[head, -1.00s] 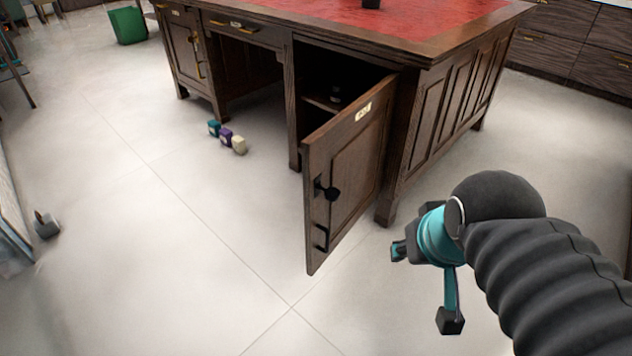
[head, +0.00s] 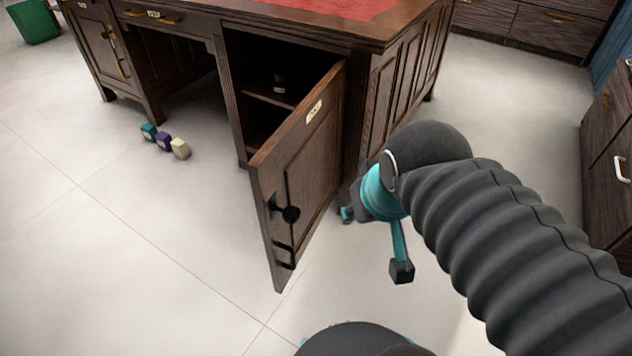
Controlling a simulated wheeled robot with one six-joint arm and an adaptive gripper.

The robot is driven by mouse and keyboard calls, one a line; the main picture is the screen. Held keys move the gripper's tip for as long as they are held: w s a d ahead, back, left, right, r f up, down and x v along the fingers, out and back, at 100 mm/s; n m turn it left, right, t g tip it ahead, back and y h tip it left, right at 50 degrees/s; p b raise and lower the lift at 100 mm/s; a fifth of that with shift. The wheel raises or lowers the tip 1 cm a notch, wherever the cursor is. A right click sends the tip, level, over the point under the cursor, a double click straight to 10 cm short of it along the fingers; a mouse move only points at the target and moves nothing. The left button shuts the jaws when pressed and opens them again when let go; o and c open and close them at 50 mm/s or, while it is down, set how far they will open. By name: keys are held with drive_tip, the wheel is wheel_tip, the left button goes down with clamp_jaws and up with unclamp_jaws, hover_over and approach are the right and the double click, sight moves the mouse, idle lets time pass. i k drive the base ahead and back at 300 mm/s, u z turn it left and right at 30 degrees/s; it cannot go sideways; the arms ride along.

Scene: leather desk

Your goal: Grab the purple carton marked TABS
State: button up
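The purple carton (head: 164,142) stands on the pale floor in front of the desk, left of the open door. It sits in the middle of a short row, between a teal carton (head: 148,131) and a cream carton (head: 180,149). Its marking is too small to read. My gripper (head: 374,242) is at the right of the desk's open door, well apart from the cartons. Its fingers are spread wide and nothing is seen between them.
The wooden desk (head: 226,84) has its cabinet door (head: 300,175) swung open, between my gripper and the cartons. A small dark item (head: 280,84) sits on the cabinet shelf. A green bin (head: 33,20) stands far left. Drawers (head: 605,150) stand at the right. The left floor is clear.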

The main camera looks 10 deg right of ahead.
sight(163, 138)
drive_tip(key=u, duration=1.85)
drive_tip(key=i, duration=2.2)
drive_tip(key=z, duration=2.1)
drive_tip(key=i, duration=0.85)
drive_tip(key=u, duration=1.6)
